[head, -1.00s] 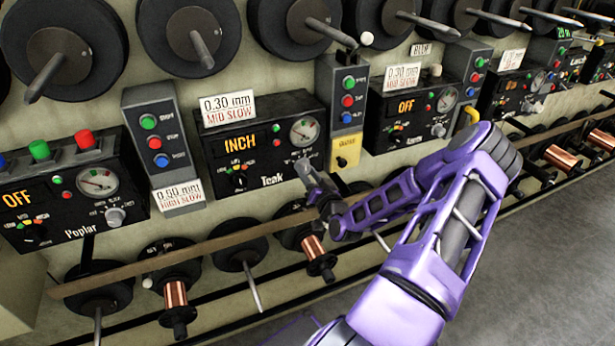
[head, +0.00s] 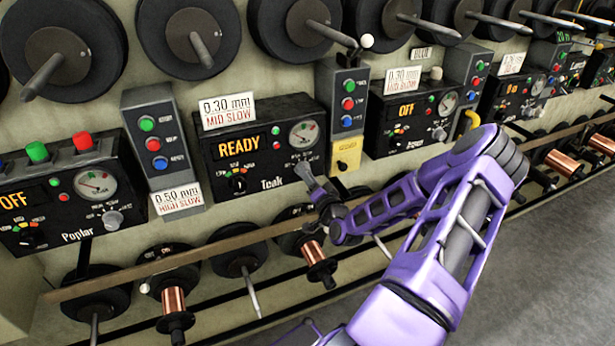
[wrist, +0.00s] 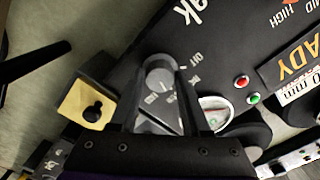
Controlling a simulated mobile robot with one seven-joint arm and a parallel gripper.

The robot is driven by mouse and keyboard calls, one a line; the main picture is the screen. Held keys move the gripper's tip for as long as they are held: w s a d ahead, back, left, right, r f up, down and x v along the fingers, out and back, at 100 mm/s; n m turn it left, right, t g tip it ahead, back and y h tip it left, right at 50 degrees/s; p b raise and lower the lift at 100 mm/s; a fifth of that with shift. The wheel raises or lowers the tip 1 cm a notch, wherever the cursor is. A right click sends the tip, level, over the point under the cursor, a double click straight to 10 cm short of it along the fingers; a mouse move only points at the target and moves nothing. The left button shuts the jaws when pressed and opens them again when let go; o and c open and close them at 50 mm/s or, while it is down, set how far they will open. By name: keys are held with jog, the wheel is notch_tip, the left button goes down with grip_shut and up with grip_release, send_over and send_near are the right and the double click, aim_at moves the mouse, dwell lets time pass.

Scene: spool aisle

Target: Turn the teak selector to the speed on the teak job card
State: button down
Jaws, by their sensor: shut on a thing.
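The black teak control box (head: 220,150) shows READY in yellow, with a gauge at upper right. A white card (head: 227,111) reading 0.30 mm MID SLOW stands on its top left. A small black dial (head: 238,184) with coloured marks, including LOW, sits at lower left. A round grey selector knob (wrist: 160,74) sits at the box's lower right, below the gauge; small labels around it include OFF, others hard to read. My gripper (wrist: 158,92) is shut on this knob, one finger on each side. In the head view, the gripper (head: 304,174) mostly hides the knob.
A yellow box (head: 346,154) hangs close to the right of the gripper, under a grey push-button box (head: 341,105). Another card (head: 178,199) reads 0.50 mm HIGH SLOW. The poplar box (head: 75,190) stands left. Spools and a rail (head: 200,246) run below.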

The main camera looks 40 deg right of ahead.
jog(key=shift+f, duration=0.1)
jog(key=shift+c, duration=1.9)
grip_release()
jog(key=v, duration=1.7)
jog(key=shift+s, duration=0.25)
